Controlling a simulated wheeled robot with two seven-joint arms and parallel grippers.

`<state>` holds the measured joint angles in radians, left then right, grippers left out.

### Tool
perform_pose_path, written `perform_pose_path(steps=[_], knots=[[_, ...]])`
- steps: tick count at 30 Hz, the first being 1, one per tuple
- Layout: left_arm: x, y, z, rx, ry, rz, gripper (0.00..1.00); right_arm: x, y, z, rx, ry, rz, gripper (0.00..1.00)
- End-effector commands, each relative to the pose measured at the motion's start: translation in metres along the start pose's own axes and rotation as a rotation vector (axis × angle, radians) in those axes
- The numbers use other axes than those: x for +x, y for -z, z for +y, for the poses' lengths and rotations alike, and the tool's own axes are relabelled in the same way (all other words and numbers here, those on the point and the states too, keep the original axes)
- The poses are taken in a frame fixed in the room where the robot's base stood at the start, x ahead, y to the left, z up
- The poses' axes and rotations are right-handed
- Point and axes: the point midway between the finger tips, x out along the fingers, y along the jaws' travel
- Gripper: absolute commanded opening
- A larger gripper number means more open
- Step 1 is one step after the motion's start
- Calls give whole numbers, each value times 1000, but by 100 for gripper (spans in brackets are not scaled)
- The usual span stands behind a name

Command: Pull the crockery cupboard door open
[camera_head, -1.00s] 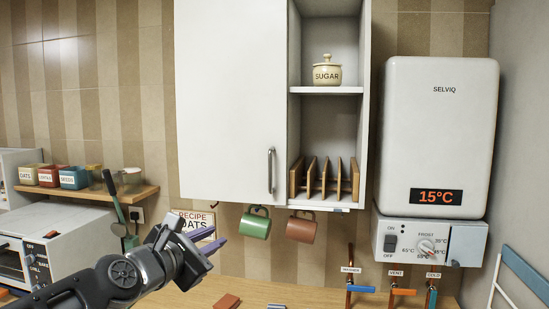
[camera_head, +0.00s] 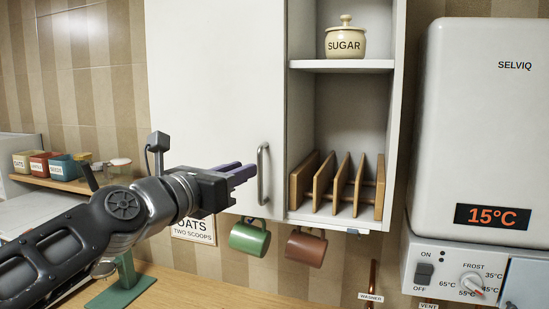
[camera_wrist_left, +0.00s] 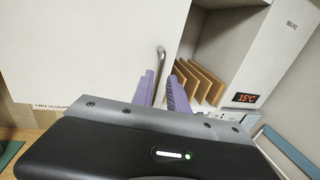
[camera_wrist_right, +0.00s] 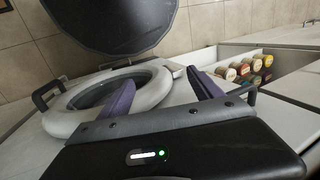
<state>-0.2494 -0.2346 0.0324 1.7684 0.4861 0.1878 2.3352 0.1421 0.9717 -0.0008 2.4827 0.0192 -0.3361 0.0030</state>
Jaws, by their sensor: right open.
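The cupboard door (camera_head: 215,85) is a plain white panel and looks shut. Its upright grey metal bar handle (camera_head: 263,175) is near the door's lower right edge. My left gripper (camera_head: 246,172) is open, with its purple fingers pointing at the handle from the left, just short of it in the head view. In the left wrist view the handle (camera_wrist_left: 160,62) lines up with the gap between the two fingers, which look not closed on it. My right gripper (camera_wrist_right: 166,85) is open and empty in the right wrist view; it is out of the head view.
Right of the door are open shelves with a sugar pot (camera_head: 345,38) and upright wooden boards (camera_head: 338,184). A green mug (camera_head: 249,237) and a brown mug (camera_head: 306,247) hang below. A white heater (camera_head: 485,120) is at the right. An open drawer holds jars (camera_wrist_right: 245,70).

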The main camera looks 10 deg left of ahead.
Motion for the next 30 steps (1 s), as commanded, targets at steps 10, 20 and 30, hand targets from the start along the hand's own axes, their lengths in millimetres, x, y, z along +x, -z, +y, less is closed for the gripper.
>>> perform_pose_path(steps=[10,20,30], knots=[[2,0,0,1,0,1,20,0,0,0,0,0,0,75],[38,1,-1,2,2,3,20,-3,0,-1,0,-1,-1,75],[77,1,0,2,0,1,20,-4,0,-1,1,-1,-2,75]])
